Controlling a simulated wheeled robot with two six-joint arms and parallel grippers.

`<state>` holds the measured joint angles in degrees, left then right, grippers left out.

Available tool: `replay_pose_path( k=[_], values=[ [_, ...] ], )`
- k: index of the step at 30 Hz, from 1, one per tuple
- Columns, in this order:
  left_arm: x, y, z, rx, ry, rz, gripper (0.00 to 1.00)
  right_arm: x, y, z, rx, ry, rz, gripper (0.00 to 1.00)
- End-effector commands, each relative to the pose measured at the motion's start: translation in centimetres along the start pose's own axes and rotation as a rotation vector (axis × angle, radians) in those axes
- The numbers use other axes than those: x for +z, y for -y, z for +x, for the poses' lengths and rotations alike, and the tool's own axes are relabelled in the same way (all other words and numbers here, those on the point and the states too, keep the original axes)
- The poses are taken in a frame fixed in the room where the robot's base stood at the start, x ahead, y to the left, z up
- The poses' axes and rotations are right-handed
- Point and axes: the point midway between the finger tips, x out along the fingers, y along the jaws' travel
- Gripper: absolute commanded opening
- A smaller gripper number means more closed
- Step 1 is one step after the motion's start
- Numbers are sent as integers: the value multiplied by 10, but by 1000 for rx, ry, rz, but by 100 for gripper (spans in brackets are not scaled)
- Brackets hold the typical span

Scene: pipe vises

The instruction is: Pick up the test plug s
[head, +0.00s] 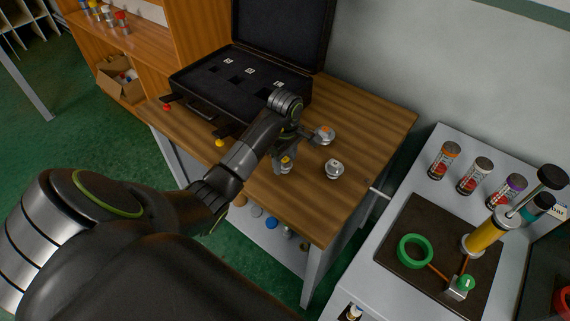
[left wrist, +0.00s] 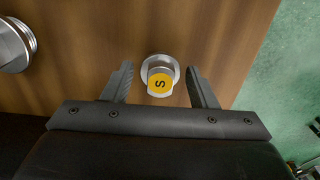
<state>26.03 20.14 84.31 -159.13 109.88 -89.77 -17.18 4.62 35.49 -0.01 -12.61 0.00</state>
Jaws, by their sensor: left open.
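The test plug s (left wrist: 159,83) has a yellow top marked "S" and a round silver base. In the left wrist view it stands on the wooden table between the two fingers of my left gripper (left wrist: 160,70), with a gap on each side. My left gripper is open and empty. In the head view the plug (head: 286,166) shows just below my left gripper (head: 288,148), partly hidden by it. My right gripper is not in view.
An open black case (head: 205,105) lies behind. A grey bench (head: 440,145) with cans and a pump stands right.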

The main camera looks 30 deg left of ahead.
Motion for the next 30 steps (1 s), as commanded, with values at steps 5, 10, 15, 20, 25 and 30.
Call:
replay_pose_path(
  k=[5,10,15,20,25,30],
  values=[
    [0,0,9,1,-1,1,53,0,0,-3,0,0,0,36],
    [0,0,10,1,-1,1,53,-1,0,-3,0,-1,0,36],
    [0,0,9,1,-1,1,30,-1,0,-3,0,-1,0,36],
    [0,0,9,1,-1,1,16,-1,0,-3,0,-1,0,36],
    [0,0,9,2,-1,1,16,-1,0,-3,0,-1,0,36],
    [-1,-1,-4,6,-2,1,16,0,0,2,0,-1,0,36]
  ],
)
